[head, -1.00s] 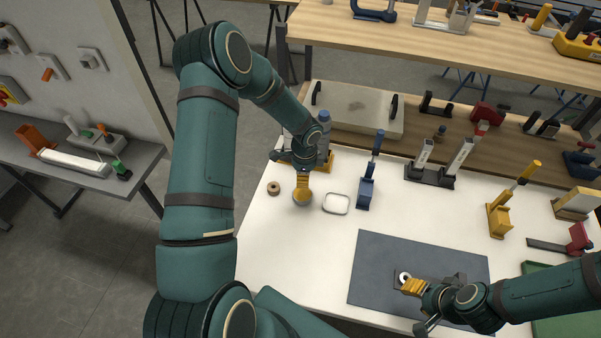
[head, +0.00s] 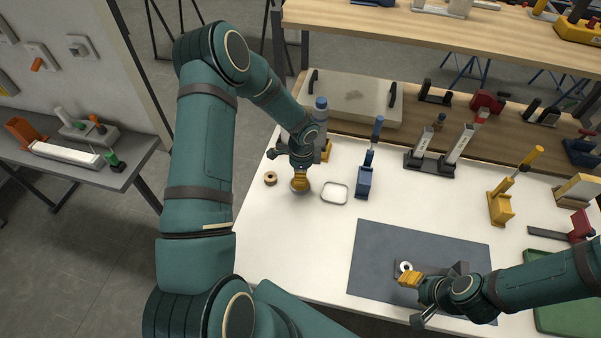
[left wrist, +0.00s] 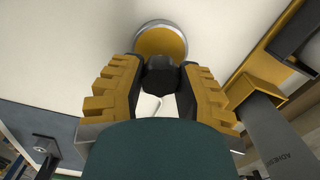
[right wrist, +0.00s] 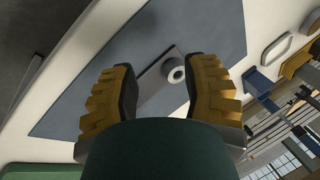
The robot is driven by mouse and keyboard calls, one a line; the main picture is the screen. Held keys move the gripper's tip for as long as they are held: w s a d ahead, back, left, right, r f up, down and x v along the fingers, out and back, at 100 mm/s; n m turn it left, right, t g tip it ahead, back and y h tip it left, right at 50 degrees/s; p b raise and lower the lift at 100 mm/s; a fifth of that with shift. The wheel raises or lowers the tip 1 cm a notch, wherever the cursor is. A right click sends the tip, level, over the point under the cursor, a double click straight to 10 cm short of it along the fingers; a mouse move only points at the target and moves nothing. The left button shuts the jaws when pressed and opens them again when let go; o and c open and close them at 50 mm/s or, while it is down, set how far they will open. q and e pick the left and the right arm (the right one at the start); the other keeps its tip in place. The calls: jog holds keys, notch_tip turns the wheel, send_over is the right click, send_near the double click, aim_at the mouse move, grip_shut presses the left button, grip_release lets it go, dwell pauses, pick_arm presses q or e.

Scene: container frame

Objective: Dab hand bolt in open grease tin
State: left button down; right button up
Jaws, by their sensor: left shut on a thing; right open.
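The open grease tin (left wrist: 163,30) is round with a silver rim and yellow grease inside. In the head view the tin (head: 299,189) stands on the white bench, partly hidden under my left gripper (head: 300,177). In the left wrist view my left gripper (left wrist: 160,95) is shut on the bolt (left wrist: 161,76), whose dark head shows between the fingers. The bolt overlaps the tin's near edge in that view; I cannot tell whether it touches the grease. My right gripper (right wrist: 162,95) is open and empty, beside a pale ring (right wrist: 175,73) on a grey metal block (right wrist: 155,88).
A small brown ring (head: 270,178) lies left of the tin and a white-rimmed shallow dish (head: 335,193) right of it. A blue toggle clamp (head: 364,182) stands further right. A bottle (head: 320,112) is behind my left gripper. A dark mat (head: 380,245) lies in front.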

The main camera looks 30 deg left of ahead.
pick_arm(q)
jog(key=shift+f+b, duration=0.6)
pick_arm(e)
jog(key=shift+f, duration=0.65)
dwell(1.3)
pick_arm(q)
jog(key=shift+r, duration=0.1)
jog(key=shift+r+p, duration=2.15)
jog(key=shift+r, duration=1.3)
pick_arm(e)
jog(key=shift+r, duration=2.2)
